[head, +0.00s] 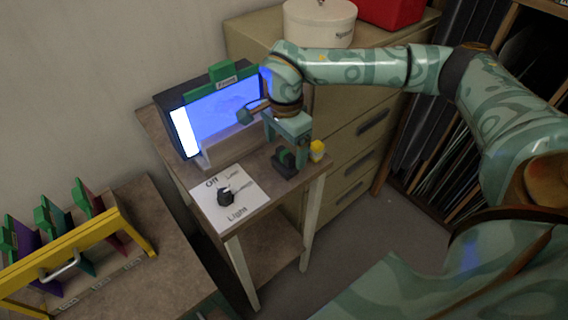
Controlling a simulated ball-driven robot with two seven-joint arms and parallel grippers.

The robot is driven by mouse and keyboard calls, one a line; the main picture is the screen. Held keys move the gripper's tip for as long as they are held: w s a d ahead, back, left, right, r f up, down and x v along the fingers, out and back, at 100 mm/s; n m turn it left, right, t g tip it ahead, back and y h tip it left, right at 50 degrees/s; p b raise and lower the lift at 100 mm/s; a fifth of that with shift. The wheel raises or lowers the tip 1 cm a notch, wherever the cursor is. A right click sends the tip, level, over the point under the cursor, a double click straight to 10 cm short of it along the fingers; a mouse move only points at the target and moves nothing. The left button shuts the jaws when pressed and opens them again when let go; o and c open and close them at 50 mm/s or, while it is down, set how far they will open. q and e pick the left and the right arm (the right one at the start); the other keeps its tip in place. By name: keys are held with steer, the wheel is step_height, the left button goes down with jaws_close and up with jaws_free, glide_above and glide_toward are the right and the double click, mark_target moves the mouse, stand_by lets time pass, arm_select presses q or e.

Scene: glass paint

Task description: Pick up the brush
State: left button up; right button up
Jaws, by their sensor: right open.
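My right gripper (288,160) is over the right end of the small wooden table, pointing down, with its dark fingers open and close to the tabletop. A small yellow-topped item (317,150) stands just right of the fingers. I cannot make out a clear brush; it may be hidden behind or under my gripper. A small grey-green piece on a dark rod (246,116) shows left of my wrist, in front of the lit panel; I cannot tell what it is. My left gripper is not in view.
A lit blue panel with a green clip (222,72) stands at the back of the small table (185,180). A black knob (225,195) sits on a white card marked Off and Light. A yellow rack (60,250) with coloured panes stands at lower left. Drawers (365,125) stand behind.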

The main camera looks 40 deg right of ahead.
mark_target(285, 152)
steer(key=shift+f, duration=0.3)
step_height(285, 152, down, 5)
steer(key=shift+w+d+r+b, duration=0.1)
steer(key=shift+w+b, duration=0.05)
steer(key=shift+b, duration=0.85)
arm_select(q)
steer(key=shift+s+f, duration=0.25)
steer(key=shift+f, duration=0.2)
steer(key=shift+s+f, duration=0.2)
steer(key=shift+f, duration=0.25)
arm_select(e)
steer(key=shift+r, duration=0.1)
steer(key=c, duration=1.1)
steer(key=shift+o, duration=0.2)
